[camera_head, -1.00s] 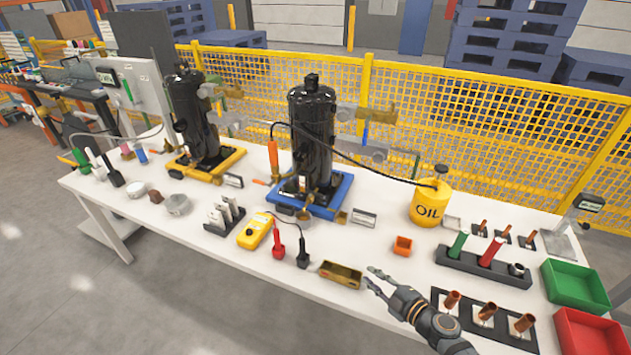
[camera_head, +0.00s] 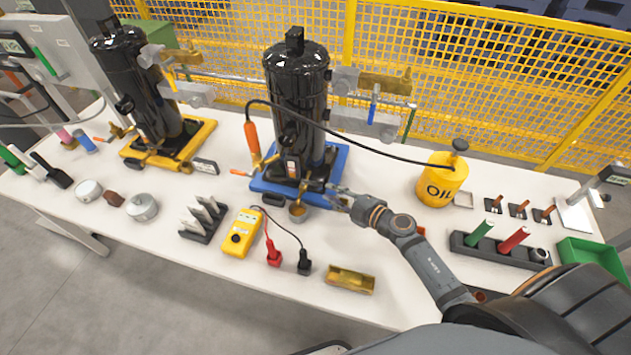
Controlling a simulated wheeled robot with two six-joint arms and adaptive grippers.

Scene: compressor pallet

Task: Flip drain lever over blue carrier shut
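The blue carrier (camera_head: 340,168) holds an upright black compressor (camera_head: 297,85). A blue handle (camera_head: 374,100) hangs down from the pipework right of the compressor. I cannot tell which is the drain lever. My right gripper (camera_head: 332,196) is at the carrier's front right corner, fingers apart and seemingly empty. It hides part of that corner; contact cannot be judged. My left gripper is out of view.
A yellow carrier (camera_head: 200,137) with another compressor stands to the left. A yellow meter (camera_head: 241,233) with red and black probes and a brass tray (camera_head: 350,280) lie in front.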

